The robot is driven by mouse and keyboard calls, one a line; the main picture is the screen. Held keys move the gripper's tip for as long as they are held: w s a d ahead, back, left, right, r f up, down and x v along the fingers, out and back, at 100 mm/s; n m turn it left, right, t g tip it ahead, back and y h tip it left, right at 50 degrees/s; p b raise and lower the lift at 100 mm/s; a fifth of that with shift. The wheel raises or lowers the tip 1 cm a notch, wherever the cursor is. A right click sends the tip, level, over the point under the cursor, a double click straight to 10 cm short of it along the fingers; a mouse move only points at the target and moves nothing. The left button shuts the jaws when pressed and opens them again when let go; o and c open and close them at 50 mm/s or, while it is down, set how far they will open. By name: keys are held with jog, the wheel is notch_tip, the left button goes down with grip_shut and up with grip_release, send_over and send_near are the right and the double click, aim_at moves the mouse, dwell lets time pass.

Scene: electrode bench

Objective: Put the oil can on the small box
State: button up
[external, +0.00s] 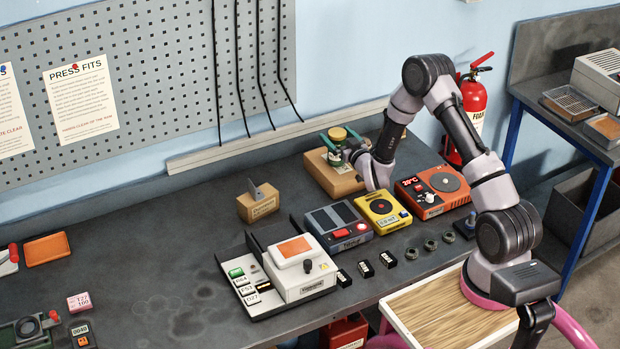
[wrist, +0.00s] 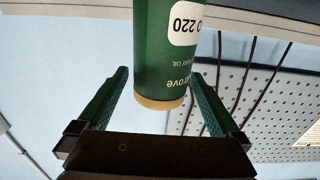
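The green oil can (wrist: 165,60) stands between my gripper's fingers in the wrist view, its white "220" label upside down there and its pale end toward the palm. In the external view its yellowish top (external: 337,133) shows above a wooden box (external: 340,186) at the back of the bench; the fingers hide much of its body. My gripper (external: 334,146) has green fingers, one on each side of the can. In the wrist view my gripper (wrist: 161,72) looks open, with narrow gaps beside the can. Whether the can touches the box below is unclear.
A small wooden block (external: 258,205) with a metal plate stands left of the wooden box. In front are a blue-grey device (external: 338,228), a yellow device (external: 382,212), a red device (external: 432,192) and a white instrument (external: 300,275). The bench's left middle is clear.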

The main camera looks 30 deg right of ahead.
jog(key=s, duration=1.2)
jog(key=s+d+r+m+g, duration=0.2)
jog(key=r, duration=0.8)
jog(key=s+d+r+m+g, duration=0.1)
jog(key=s+d+r+g, duration=0.15)
jog(key=r, duration=0.75)
jog(key=s+a+r+g+y, duration=0.1)
jog(key=s+r+g, duration=0.2)
jog(key=s, duration=1.1)
jog(key=s+a+r+m+g+y, duration=0.1)
jog(key=s+r+g, duration=0.2)
jog(key=s, duration=1.2)
notch_tip(320, 180, up, 2)
jog(key=shift+s+a+r, duration=0.1)
jog(key=shift+s+a, duration=0.15)
jog(key=shift+a, duration=0.1)
